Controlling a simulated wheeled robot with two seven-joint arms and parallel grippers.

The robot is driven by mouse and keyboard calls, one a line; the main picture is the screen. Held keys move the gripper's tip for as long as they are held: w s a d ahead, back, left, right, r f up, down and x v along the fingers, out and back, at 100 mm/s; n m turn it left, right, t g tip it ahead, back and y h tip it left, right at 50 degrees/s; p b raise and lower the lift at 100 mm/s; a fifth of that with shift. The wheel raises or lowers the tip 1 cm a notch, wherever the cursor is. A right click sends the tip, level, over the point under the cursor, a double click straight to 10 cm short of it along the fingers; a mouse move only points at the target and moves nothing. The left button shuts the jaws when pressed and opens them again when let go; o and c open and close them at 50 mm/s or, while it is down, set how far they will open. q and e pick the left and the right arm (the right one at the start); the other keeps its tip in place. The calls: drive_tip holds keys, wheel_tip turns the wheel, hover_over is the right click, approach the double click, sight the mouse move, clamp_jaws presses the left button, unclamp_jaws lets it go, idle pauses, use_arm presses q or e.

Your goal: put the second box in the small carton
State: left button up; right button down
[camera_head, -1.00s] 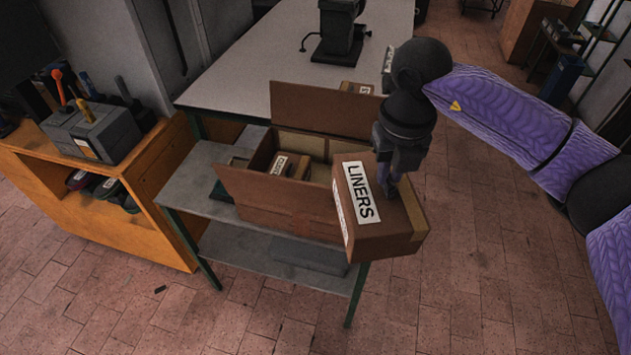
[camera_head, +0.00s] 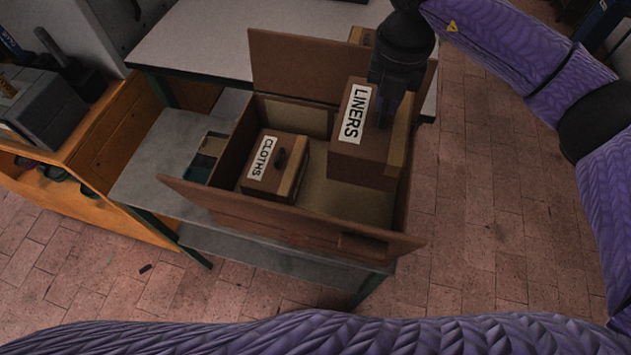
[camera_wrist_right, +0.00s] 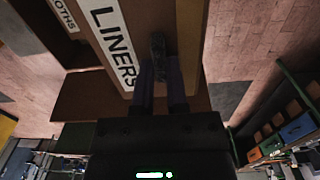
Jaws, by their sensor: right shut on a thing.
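The open brown carton (camera_head: 285,216) stands on the grey lower shelf, its flaps spread outward. A brown box labelled CLOTHS (camera_head: 275,170) sits inside it on the left, with a dark handle on top. My right gripper (camera_head: 385,115) is shut on the handle of the brown LINERS box (camera_head: 362,155). The LINERS box hangs over the right half of the carton, its lower part seemingly at or below rim level; I cannot tell whether it touches the floor. In the right wrist view, the fingers (camera_wrist_right: 160,85) close on the handle of the LINERS box (camera_wrist_right: 120,50). My left gripper is not in view.
A pale table top (camera_head: 200,45) lies behind the carton, with another brown box partly hidden behind my right arm. A small divided tray (camera_head: 207,155) sits left of the carton. An orange cabinet (camera_head: 110,165) stands at the left. Carton floor shows free in front of the LINERS box.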

drive_tip(key=f+b, duration=0.2)
drive_tip(key=f, duration=0.1)
drive_tip(key=f+b, duration=0.3)
drive_tip(key=f, duration=0.1)
drive_tip(key=f+b, duration=0.3)
drive_tip(key=f, duration=0.1)
drive_tip(key=shift+w, duration=0.4)
wheel_tip(320, 180, down, 10)
drive_tip(key=b, duration=0.1)
drive_tip(key=shift+r+b, duration=0.25)
drive_tip(key=shift+b, duration=0.1)
drive_tip(key=shift+f, duration=0.15)
drive_tip(key=c, duration=0.7)
unclamp_jaws()
drive_tip(key=shift+o, duration=0.2)
wheel_tip(320, 180, up, 11)
drive_tip(key=shift+r+p, duration=0.2)
drive_tip(key=shift+p, duration=1)
drive_tip(key=shift+r, duration=0.5)
